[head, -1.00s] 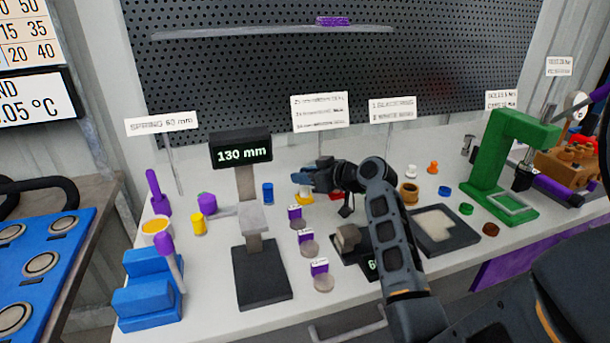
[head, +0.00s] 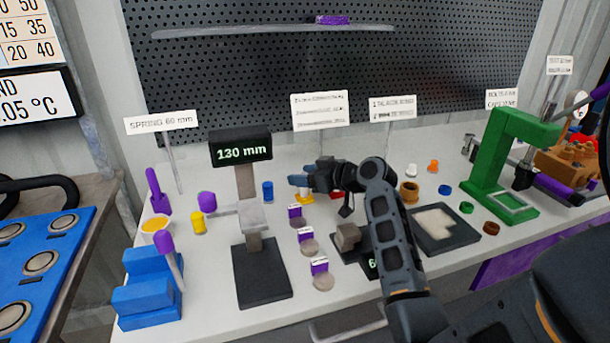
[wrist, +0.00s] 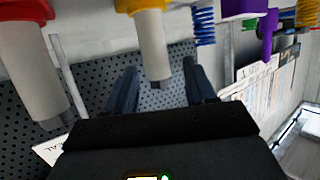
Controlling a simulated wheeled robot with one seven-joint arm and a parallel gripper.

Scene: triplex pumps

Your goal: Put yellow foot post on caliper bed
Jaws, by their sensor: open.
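The yellow foot post in the wrist view (wrist: 152,45) is a pale grey cylinder with a yellow foot and a darker, narrower end. It shows between the two fingers of my gripper (wrist: 160,88), which is open; I cannot tell whether either finger touches it. In the head view my gripper (head: 300,181) is at the back middle of the bench, and the yellow foot (head: 304,198) shows just below the fingers; the rest of the post is mostly hidden. The caliper (head: 241,149) reads 130 mm, and its grey bed (head: 252,217) is empty, left of my gripper.
A red foot post (wrist: 30,60) stands beside the yellow one. A green press (head: 500,165) is at right.

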